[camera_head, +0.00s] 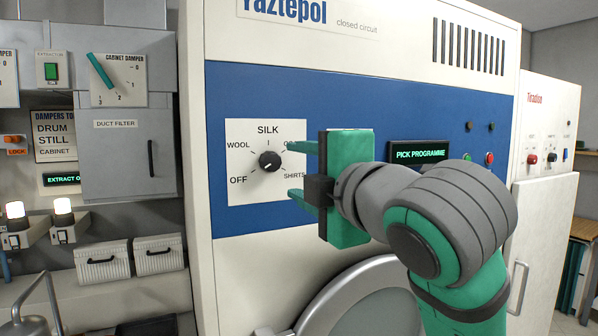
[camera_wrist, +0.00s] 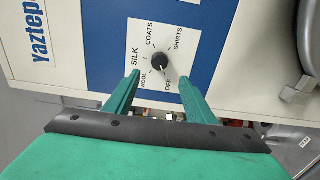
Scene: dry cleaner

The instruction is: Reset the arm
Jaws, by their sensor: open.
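My gripper (camera_head: 299,170) is open in front of the blue panel of a dry-cleaning machine, its green fingers one above the other. The fingers point at a black programme knob (camera_head: 270,161) on a white dial plate marked OFF, WOOL, SILK, COATS and SHIRTS. In the wrist view, my gripper (camera_wrist: 159,76) has the knob (camera_wrist: 160,62) just beyond and between its fingertips. Nothing is held. The knob appears apart from the fingers; I cannot clearly tell its setting. My arm reaches in from the lower right and covers part of the panel.
A display (camera_head: 420,154) reads PICK PROGRAMME. A round door (camera_head: 365,300) sits below the panel. A duct filter cabinet (camera_head: 125,150) with a damper lever (camera_head: 100,70) stands at left, above white boxes (camera_head: 158,254). Another white cabinet (camera_head: 540,220) stands at right.

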